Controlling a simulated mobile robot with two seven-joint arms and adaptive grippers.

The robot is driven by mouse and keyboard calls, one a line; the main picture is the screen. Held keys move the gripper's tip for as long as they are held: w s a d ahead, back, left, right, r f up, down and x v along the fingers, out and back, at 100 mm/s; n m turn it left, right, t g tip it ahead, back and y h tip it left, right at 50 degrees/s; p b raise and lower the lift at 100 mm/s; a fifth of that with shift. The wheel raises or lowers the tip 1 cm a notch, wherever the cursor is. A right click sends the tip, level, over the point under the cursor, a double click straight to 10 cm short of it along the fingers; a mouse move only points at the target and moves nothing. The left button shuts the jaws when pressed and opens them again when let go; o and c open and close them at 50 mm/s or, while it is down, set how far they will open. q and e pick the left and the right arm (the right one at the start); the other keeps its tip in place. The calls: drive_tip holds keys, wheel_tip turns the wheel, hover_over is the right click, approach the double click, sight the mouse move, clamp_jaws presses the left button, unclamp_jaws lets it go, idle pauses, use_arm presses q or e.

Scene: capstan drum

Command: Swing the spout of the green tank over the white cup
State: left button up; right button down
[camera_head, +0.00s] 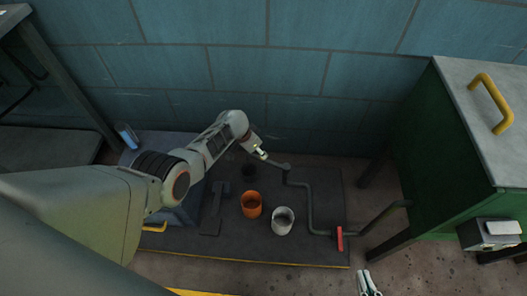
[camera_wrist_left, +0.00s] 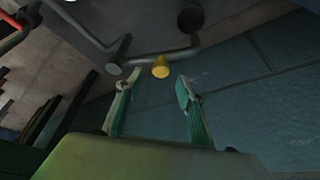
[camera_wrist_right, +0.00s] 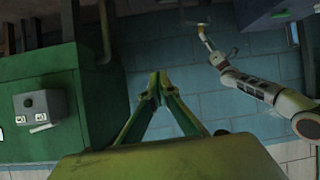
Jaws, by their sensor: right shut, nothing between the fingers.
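The green tank (camera_head: 425,150), with a grey top, stands at the right in the head view. A bent grey pipe (camera_head: 309,208), apparently its spout, runs low from the tank past a red handle (camera_head: 340,238). Its far end lies behind the white cup (camera_head: 283,223), not over it. My left gripper (camera_head: 262,152) is near that far end. In the left wrist view its fingers (camera_wrist_left: 152,83) are apart, with a small yellow piece (camera_wrist_left: 160,67) beyond the gap; contact cannot be told. My right gripper (camera_head: 369,282) is shut and empty near the bottom edge, apart from the pipe.
An orange cup (camera_head: 251,205) stands left of the white one, with a dark cup (camera_head: 250,171) behind. They stand on a dark platform (camera_head: 265,250) with a yellow front edge. A blue tiled wall (camera_head: 300,65) closes the back. A grey box (camera_head: 488,236) is on the tank's front.

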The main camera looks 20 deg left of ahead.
sight(267, 162)
use_arm(q)
drive_tip(key=b+x, duration=0.2)
drive_tip(key=x, duration=0.2)
drive_tip(key=shift+f, duration=0.35)
drive_tip(key=shift+w+r, duration=0.15)
drive_tip(key=shift+r, duration=0.05)
use_arm(e)
drive_tip(key=shift+w+a+r+m, duration=0.2)
drive_tip(key=shift+a+r, duration=0.1)
drive_tip(key=shift+a, duration=0.2)
drive_tip(key=shift+w+a+r+m, duration=0.2)
drive_tip(key=shift+a+r, duration=0.1)
drive_tip(key=shift+a, duration=0.2)
use_arm(q)
clamp_jaws()
